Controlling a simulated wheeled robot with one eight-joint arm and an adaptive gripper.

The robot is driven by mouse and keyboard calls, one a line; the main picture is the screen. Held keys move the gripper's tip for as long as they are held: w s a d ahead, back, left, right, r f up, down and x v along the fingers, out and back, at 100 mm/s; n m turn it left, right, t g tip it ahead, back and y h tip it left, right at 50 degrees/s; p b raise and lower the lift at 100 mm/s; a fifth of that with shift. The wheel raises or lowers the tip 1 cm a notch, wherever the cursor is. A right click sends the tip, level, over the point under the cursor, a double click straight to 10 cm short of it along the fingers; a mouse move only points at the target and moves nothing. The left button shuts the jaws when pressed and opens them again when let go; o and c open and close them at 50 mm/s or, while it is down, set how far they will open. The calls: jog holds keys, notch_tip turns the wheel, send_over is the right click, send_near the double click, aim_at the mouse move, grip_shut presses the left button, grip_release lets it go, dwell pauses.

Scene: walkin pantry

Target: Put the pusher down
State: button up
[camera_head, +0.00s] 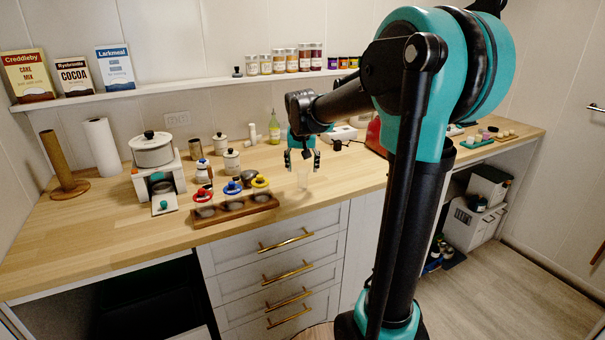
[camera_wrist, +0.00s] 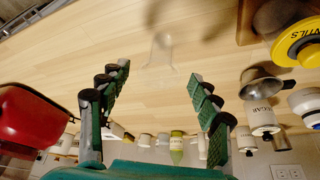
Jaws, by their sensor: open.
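A clear, see-through piece that looks like the pusher (camera_head: 303,178) is at the counter's front part, just below my gripper (camera_head: 303,160). In the wrist view the pusher (camera_wrist: 161,52) is faint against the wood, beyond the fingertips. It seems to stand on the counter, but its base is hard to make out. My gripper (camera_wrist: 158,75) is open, its green-padded fingers wide apart with nothing between them. The pusher is apart from both fingers.
A metal cup (camera_wrist: 267,82) and a red appliance (camera_wrist: 30,122) flank the gripper. Bare counter lies around the pusher.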

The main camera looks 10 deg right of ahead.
jog(key=d+v, duration=0.1)
jog(key=v, duration=0.6)
jog(key=s+d+f+n, duration=0.1)
jog(key=s+d+f, duration=0.1)
jog(key=s+f, duration=1)
jog(key=s+d+f+n, duration=0.1)
jog(key=s+d+f, duration=0.1)
jog(key=s+f, duration=1)
jog(key=shift+s+y, duration=0.4)
jog(key=shift+s, duration=0.7)
